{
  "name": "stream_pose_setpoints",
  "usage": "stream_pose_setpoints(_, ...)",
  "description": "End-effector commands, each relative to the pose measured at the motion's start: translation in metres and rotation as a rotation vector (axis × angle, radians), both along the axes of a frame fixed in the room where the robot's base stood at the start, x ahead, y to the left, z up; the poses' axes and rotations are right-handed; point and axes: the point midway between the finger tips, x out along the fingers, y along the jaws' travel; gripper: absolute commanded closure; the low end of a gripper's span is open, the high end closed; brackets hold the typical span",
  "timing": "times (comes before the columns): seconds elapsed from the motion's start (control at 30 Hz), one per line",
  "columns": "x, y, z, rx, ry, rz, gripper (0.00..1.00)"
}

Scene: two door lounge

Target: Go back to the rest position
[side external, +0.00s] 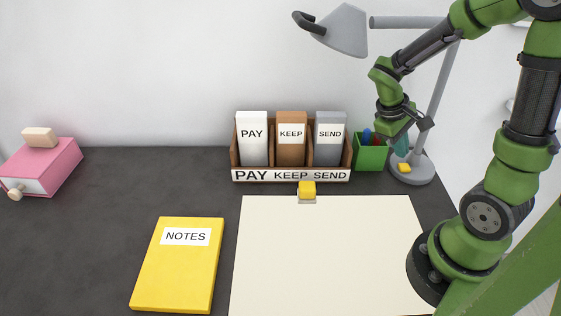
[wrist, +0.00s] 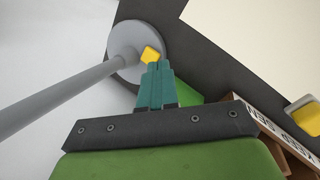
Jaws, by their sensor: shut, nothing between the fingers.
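My gripper (side external: 401,152) has teal fingers pointing down, just above the yellow button (side external: 404,167) on the grey lamp's round base (side external: 411,177). In the wrist view, my gripper (wrist: 158,66) is shut and empty, with its fingertips beside the yellow button (wrist: 150,54). I cannot tell whether they touch it. The lamp (side external: 345,30) has a grey shade over the desk, and I see no clear glow from it.
A green pen cup (side external: 370,158) stands close left of my gripper. The wooden sorter (side external: 290,176) holds white, brown and grey items. A cream desk pad (side external: 325,250) with a yellow-topped clip (side external: 307,189), a yellow notebook (side external: 178,275) and a pink box (side external: 45,168) lie on the dark desk.

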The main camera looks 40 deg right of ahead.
Motion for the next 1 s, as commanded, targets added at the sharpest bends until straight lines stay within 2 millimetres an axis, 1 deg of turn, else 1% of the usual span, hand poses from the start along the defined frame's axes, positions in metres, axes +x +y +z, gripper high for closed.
stream_pose_setpoints(0.03,0.005,0.017,0.01,0.035,-0.091,-0.036,1.0)
stream_pose_setpoints(0.17,0.018,0.063,0.036,0.147,-0.318,-0.132,1.0)
stream_pose_setpoints(0.2,0.021,0.078,0.046,0.188,-0.388,-0.157,1.0)
stream_pose_setpoints(0.27,0.024,0.1,0.063,0.254,-0.494,-0.191,1.0)
stream_pose_setpoints(0.3,0.025,0.114,0.075,0.298,-0.563,-0.206,1.0)
stream_pose_setpoints(0.4,0.024,0.143,0.102,0.399,-0.705,-0.23,1.0)
stream_pose_setpoints(0.5,0.02,0.163,0.124,0.476,-0.806,-0.227,1.0)
stream_pose_setpoints(0.6,0.014,0.174,0.138,0.513,-0.863,-0.204,1.0)
stream_pose_setpoints(0.7,0.011,0.177,0.146,0.521,-0.893,-0.182,1.0)
stream_pose_setpoints(1.0,0.011,0.178,0.148,0.522,-0.896,-0.174,1.0)
